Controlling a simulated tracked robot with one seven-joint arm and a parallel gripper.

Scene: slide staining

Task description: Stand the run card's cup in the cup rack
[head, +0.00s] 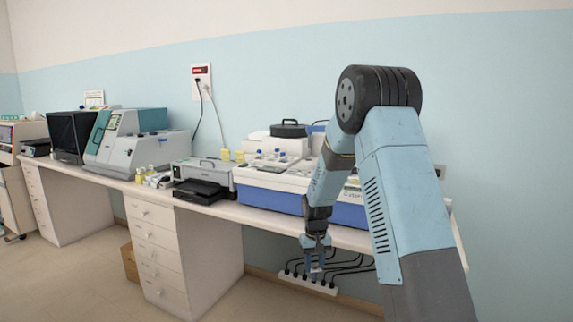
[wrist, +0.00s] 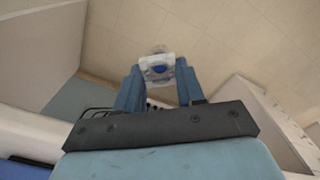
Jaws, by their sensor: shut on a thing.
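My gripper (wrist: 158,78) is shut on a small clear and white cup (wrist: 157,66) with a blue patch, held between the two blue fingers in the wrist view. Floor shows behind the cup. In the head view my gripper (head: 315,272) hangs low, in front of the bench and below its top edge; the cup is too small to make out there. Several small vials or cups (head: 270,155) with blue tops stand on the large white and blue instrument (head: 272,188). I cannot tell which item is the cup rack, and no run card is readable.
The white bench (head: 225,211) runs along the wall, its front edge beside my arm. A grey device with a black tray (head: 200,190) and small yellow-topped bottles (head: 141,174) stand left of the instrument. A power strip (head: 308,283) with cables lies below the bench. Open floor is at front left.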

